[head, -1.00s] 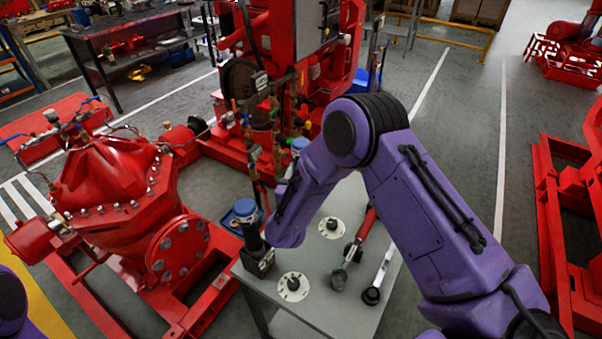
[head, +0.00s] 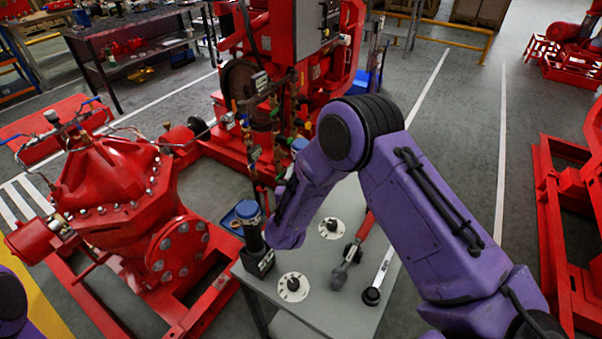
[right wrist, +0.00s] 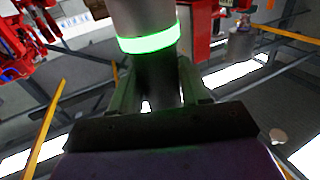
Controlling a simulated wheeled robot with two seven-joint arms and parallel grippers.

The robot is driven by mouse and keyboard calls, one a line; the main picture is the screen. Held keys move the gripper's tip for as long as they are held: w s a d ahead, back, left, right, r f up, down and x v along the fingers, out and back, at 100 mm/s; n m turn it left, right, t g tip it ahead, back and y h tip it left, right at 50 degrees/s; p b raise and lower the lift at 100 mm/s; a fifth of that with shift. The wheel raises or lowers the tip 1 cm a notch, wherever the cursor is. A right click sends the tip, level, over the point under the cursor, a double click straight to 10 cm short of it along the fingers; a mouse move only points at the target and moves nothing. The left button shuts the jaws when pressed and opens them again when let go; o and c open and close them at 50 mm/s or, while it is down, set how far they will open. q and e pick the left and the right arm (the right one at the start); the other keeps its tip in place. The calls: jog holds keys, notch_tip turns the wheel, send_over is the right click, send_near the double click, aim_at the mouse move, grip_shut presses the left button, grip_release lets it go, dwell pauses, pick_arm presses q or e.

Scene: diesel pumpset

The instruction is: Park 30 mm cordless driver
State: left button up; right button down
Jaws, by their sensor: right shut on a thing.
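The cordless driver (head: 253,236), with a blue top, dark body and black foot, stands nearly upright over the near-left corner of the grey table (head: 335,310). The end of my right arm is right beside it, and my forearm hides the right fingers in the head view. In the right wrist view my right gripper (right wrist: 160,90) is shut around the dark part of the driver (right wrist: 148,35), below a glowing green ring and a grey part. Whether its foot touches the table I cannot tell. My left gripper is out of view.
Two white discs with dark centres (head: 293,287) (head: 332,228) lie on the table. A red pump (head: 110,190) stands close at left; open floor lies at right.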

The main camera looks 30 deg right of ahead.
jog(key=shift+f+b, duration=0.7)
jog(key=shift+f, duration=0.25)
jog(key=shift+c, duration=2.3)
grip_release()
jog(key=b+v, duration=0.2)
jog(key=v, duration=0.8)
jog(key=shift+s+a+b, duration=0.15)
jog(key=shift+s+b, duration=0.1)
jog(key=shift+b, duration=0.15)
